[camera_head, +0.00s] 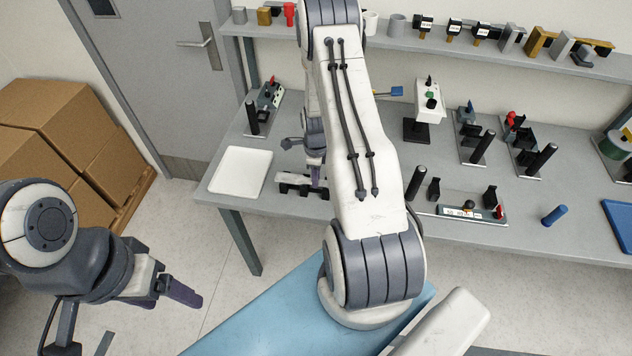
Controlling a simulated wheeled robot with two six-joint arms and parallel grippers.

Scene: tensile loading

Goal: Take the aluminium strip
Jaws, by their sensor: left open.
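I cannot make out the aluminium strip for certain. A low black rack (292,183) with light gaps sits at the table's front edge, partly hidden behind my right arm. My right gripper (316,170) points down over this rack, close to its top; its forearm covers part of it, and I cannot tell if it is open or holds anything. My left gripper (172,294) is open, out over the floor at the lower left, well away from the table. No object shows in it.
A white tray (240,172) lies left of the rack. Black-posted fixtures (264,105) stand behind. Right of my arm are a long fixture with a label (462,212), a blue cylinder (554,215) and a blue tray (622,222). A shelf (480,42) runs above; cardboard boxes (60,125) stand left.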

